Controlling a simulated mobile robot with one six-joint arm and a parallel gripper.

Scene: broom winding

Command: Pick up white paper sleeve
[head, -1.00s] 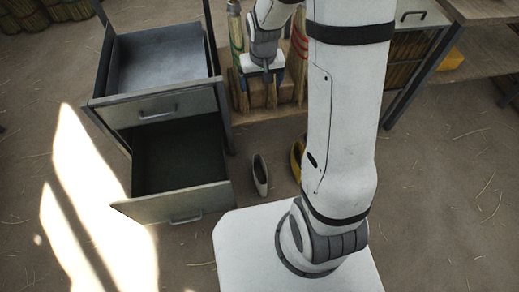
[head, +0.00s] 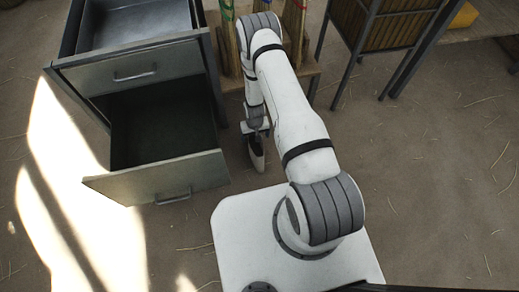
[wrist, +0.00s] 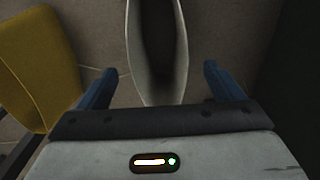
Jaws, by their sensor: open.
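The white paper sleeve (wrist: 176,85) stands on the floor with its dark open mouth facing up in the wrist view. Its near end lies between the two blue fingers of my gripper (wrist: 158,76), with a gap on each side. Its far end runs out of the top of the picture. In the head view, my gripper (head: 256,128) hangs down over the sleeve (head: 259,164), beside the cabinet, and partly hides it. My gripper is open and empty.
A grey cabinet with an open lower drawer (head: 160,183) stands close to the left of my gripper. A yellow object (wrist: 40,65) lies left of the sleeve in the wrist view. Brooms stand on a wooden base behind.

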